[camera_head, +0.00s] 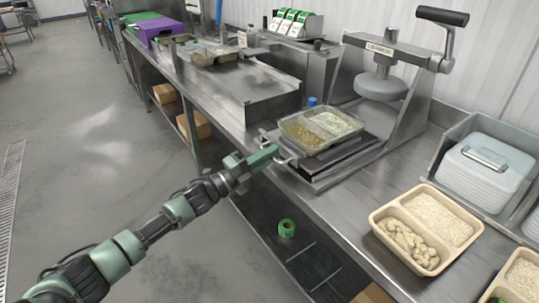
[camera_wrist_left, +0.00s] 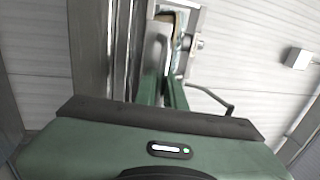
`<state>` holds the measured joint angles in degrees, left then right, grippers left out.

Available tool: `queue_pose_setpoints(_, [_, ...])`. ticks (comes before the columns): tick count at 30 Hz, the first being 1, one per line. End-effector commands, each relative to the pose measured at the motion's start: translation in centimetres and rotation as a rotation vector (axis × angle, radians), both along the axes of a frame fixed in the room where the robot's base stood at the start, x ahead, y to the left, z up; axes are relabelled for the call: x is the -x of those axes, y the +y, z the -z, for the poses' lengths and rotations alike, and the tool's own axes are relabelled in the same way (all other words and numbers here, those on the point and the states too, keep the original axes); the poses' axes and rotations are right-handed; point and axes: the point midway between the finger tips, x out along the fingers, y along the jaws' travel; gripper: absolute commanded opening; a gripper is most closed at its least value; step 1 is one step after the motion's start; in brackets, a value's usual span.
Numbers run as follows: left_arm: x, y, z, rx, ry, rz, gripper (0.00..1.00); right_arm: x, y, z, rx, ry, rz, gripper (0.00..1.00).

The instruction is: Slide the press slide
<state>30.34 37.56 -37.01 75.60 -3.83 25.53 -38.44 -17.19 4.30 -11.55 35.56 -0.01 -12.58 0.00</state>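The lid press (camera_head: 383,85) stands on the steel bench, its round plate raised above its base. The press slide (camera_head: 322,163) sits out in front of the press column, with a clear-lidded food tray (camera_head: 318,130) on it. The slide has a metal handle (camera_head: 283,148) on its left side. My left gripper (camera_head: 268,156) is at this handle. In the left wrist view its two green fingers (camera_wrist_left: 163,90) show a narrow gap, with the handle (camera_wrist_left: 157,48) near their tips. Whether they clamp it I cannot tell. My right gripper is out of view.
A beige tray with rice and chicken (camera_head: 372,222) stands at the bench's front right. A bin of stacked lids (camera_head: 487,170) is behind it. A black press lever (camera_head: 442,16) rises at upper right. A green tape roll (camera_head: 287,228) lies on the shelf below. The floor at left is clear.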

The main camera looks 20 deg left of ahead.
Motion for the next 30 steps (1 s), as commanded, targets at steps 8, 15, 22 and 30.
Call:
queue_pose_setpoints(8, [0.02, 0.02, 0.07, 0.000, 0.001, -0.001, 0.00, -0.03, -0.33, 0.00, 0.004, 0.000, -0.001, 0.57])
queue_pose_setpoints(15, [0.01, 0.04, 0.09, -0.001, 0.002, -0.001, 0.00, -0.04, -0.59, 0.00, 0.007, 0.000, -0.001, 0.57])
queue_pose_setpoints(22, [0.02, 0.04, 0.11, -0.001, 0.002, -0.001, 0.00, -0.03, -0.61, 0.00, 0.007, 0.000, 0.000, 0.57])
queue_pose_setpoints(30, [0.02, 0.03, 0.13, -0.001, 0.002, -0.001, 0.00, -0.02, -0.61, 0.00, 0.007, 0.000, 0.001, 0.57])
